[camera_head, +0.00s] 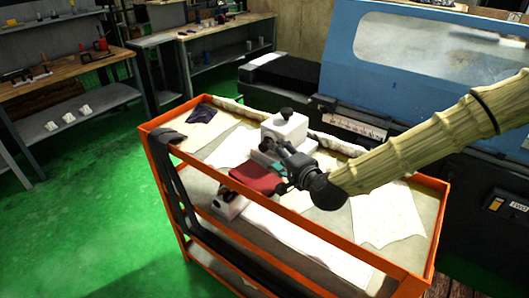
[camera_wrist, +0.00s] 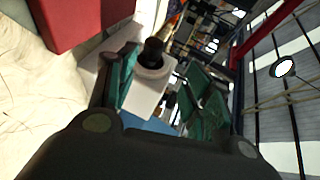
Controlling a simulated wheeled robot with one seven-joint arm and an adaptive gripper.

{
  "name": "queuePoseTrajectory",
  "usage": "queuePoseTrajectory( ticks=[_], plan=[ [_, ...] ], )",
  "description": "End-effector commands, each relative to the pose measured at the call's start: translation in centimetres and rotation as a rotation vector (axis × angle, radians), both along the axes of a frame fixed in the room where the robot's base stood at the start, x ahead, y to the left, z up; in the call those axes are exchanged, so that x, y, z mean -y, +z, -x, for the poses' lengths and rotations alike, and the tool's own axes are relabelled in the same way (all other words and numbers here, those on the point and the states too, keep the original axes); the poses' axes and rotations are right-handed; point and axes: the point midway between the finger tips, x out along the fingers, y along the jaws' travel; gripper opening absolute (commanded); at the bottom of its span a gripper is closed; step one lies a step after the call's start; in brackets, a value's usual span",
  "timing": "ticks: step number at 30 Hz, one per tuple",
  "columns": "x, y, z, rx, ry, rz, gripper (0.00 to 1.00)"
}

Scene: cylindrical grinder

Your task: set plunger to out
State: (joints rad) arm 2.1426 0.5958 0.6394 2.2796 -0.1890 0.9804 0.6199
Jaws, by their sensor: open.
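A white block-like fixture (camera_head: 287,131) stands on the top shelf of the orange cart, with a black knob (camera_head: 287,113) on top that looks like the plunger. In the wrist view a black knob (camera_wrist: 152,50) rises from a light round collar on the white body (camera_wrist: 145,97), between my fingers. My gripper (camera_head: 266,154) is open, close in front of the white fixture in the head view. In the wrist view my gripper (camera_wrist: 162,65) shows teal pads on both sides of the knob. I cannot tell whether either pad touches it.
A dark red object (camera_head: 257,179) lies just below my gripper; it is close on the left in the wrist view (camera_wrist: 75,18). The blue grinder (camera_head: 430,48) stands behind.

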Motion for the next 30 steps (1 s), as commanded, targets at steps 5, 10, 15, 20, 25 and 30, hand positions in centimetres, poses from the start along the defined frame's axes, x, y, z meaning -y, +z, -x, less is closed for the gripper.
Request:
queuePoseTrajectory(
  ticks=[5,10,15,20,25,30],
  plan=[
    [0.1,-1.5,0.0,0.0,-0.002,0.0,0.51],
    [-0.1,-1.6,-0.7,0.0,-0.004,0.001,0.51],
    [-1.1,-2.0,-2.6,-0.001,-0.004,0.001,0.51],
    [-2.3,-2.7,-5.0,-0.001,-0.003,0.001,0.51],
    [-3.5,-3.3,-7.2,-0.001,-0.001,0.001,0.51],
    [-4.2,-3.8,-8.7,0.0,-0.001,0.0,0.51]
  ],
)
